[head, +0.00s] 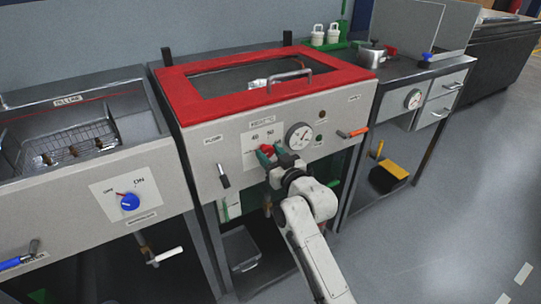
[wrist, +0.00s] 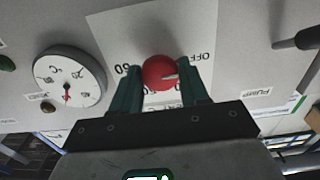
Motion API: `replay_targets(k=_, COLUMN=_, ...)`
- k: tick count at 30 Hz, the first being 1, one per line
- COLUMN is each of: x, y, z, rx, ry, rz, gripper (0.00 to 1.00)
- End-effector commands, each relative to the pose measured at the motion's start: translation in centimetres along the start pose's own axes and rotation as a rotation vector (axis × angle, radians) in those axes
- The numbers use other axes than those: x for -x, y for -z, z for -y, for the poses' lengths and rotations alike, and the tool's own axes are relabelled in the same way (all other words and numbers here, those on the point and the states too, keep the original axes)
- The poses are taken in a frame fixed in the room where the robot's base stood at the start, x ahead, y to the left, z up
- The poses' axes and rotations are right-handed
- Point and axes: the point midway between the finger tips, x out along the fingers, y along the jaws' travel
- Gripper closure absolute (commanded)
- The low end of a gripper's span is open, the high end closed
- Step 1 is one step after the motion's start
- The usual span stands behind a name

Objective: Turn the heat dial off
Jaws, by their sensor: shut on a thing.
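The heat dial (wrist: 158,73) is a red round knob with a pale pointer mark, on a white label plate on the front of the red-lidded machine. In the wrist view the pointer mark lies toward the right, the side where "OFF" is printed. My gripper (wrist: 160,84) has its two dark green fingers on either side of the knob, shut on it. In the head view the red dial (head: 265,151) shows partly behind my gripper (head: 276,157). Part of the plate's lettering is hidden by the fingers.
A round temperature gauge (wrist: 70,78) sits beside the dial; it also shows in the head view (head: 299,136). A pump lever (head: 223,176) is left of the dial and an orange-handled lever (head: 353,133) right. A blue knob (head: 130,202) is on the left machine.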

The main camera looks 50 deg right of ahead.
Motion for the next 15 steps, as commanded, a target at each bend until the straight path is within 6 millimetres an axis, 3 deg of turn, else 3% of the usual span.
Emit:
replay_targets(k=3, x=0.04, y=-0.35, z=0.07, rx=0.0, ry=0.002, rz=0.008, gripper=0.86)
replay_targets(k=4, x=0.04, y=-0.35, z=0.07, rx=0.0, ry=0.002, rz=0.008, gripper=0.54)
replay_targets(k=11, x=0.02, y=-0.18, z=0.04, rx=-0.001, ry=0.001, rz=0.004, gripper=0.32)
replay_targets(k=15, x=0.01, y=-0.11, z=0.02, rx=-0.001, ry=0.0, rz=0.002, gripper=0.31)
